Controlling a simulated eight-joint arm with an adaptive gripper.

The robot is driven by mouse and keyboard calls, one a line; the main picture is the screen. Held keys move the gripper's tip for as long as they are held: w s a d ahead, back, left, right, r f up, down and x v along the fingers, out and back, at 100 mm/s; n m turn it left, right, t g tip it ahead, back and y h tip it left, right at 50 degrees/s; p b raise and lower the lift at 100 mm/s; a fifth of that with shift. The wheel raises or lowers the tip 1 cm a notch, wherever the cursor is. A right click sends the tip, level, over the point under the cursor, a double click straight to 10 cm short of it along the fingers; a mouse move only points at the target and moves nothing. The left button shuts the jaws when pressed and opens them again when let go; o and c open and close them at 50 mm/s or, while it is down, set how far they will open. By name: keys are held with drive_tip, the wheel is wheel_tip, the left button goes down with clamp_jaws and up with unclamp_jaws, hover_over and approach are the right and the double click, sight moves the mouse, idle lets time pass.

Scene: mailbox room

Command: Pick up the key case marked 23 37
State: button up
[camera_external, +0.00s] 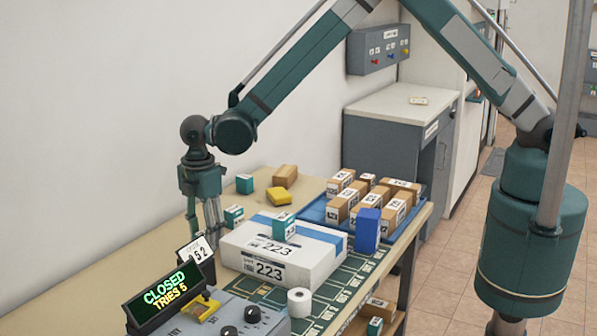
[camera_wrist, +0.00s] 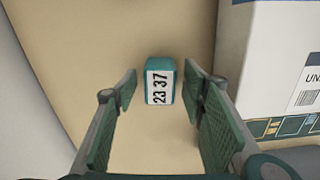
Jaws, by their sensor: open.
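The key case marked 23 37 (camera_wrist: 160,85) is a small teal block with a white label. In the wrist view it stands on the tan tabletop between the fingers of my gripper (camera_wrist: 163,88), apart from both. My gripper is open and empty, pointing down at it. In the external view my gripper (camera_external: 205,228) is low over the table, left of the white box. A teal case (camera_external: 234,215) stands just right of the fingers there; its marking is too small to read, so I cannot tell whether it is the same one.
A large white box marked 223 (camera_external: 268,270) stands close on the right, with a teal case (camera_external: 284,226) on it. A black sign (camera_external: 165,294) reads CLOSED, TRIES 5. A yellow block (camera_external: 278,196) and another teal case (camera_external: 245,184) lie behind. A blue tray (camera_external: 312,214) holds several boxes.

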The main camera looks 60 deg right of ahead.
drive_tip(key=shift+c, duration=0.5)
drive_tip(key=c, duration=0.9)
drive_tip(key=shift+r, duration=0.1)
drive_tip(key=shift+r+b, duration=0.3)
drive_tip(key=shift+r, duration=4.65)
